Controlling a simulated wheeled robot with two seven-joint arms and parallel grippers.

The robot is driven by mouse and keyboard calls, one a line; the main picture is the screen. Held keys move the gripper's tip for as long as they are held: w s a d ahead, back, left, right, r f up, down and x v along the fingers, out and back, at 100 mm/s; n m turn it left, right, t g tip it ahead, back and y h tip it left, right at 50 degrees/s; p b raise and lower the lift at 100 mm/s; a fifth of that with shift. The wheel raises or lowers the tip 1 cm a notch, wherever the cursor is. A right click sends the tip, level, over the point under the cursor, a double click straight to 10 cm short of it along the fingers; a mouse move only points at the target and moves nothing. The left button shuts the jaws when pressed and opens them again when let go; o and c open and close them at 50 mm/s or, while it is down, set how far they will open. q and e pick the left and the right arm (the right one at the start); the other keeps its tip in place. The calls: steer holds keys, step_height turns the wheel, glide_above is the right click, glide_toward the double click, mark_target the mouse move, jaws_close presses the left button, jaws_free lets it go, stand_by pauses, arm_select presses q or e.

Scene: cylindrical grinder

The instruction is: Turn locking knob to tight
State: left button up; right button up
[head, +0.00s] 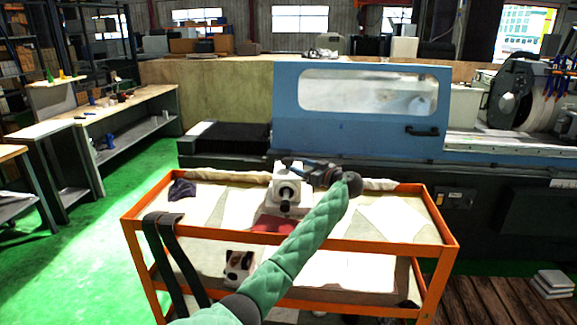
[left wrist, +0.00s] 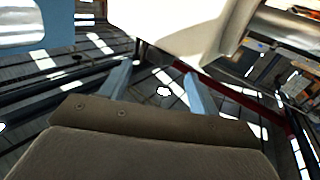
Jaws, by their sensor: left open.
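A white device (head: 287,198) with a dark round opening or face on its front stands on top of the orange cart. My left arm, in a green sleeve, reaches across the cart from below. My left gripper (head: 291,162) is at the upper part of the device, pointing left. In the left wrist view my left gripper (left wrist: 157,84) shows two pale fingers spread apart, with nothing between them. A large white surface (left wrist: 170,22) lies just beyond the fingertips. I cannot pick out the locking knob clearly; my gripper may hide it. My right gripper is not in view.
The orange cart (head: 388,246) has cloth-covered shelves and a black strap (head: 163,245) over its left front edge. A dark cloth (head: 183,189) lies on its top left. The blue grinder (head: 350,135) stands close behind. Green floor is free at left.

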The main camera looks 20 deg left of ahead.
mark_target(292, 162)
arm_select(q)
steer(key=p+x, duration=0.2)
steer(key=x, duration=0.3)
steer(key=shift+a+r, duration=0.15)
steer(key=shift+a, duration=0.1)
steer(key=shift+f+p+x, duration=0.25)
steer(key=shift+p+x, duration=0.15)
steer(key=shift+x, duration=0.65)
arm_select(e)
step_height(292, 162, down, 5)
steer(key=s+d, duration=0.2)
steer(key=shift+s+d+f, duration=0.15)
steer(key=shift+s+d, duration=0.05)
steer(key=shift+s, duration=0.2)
arm_select(q)
steer(key=c, duration=1)
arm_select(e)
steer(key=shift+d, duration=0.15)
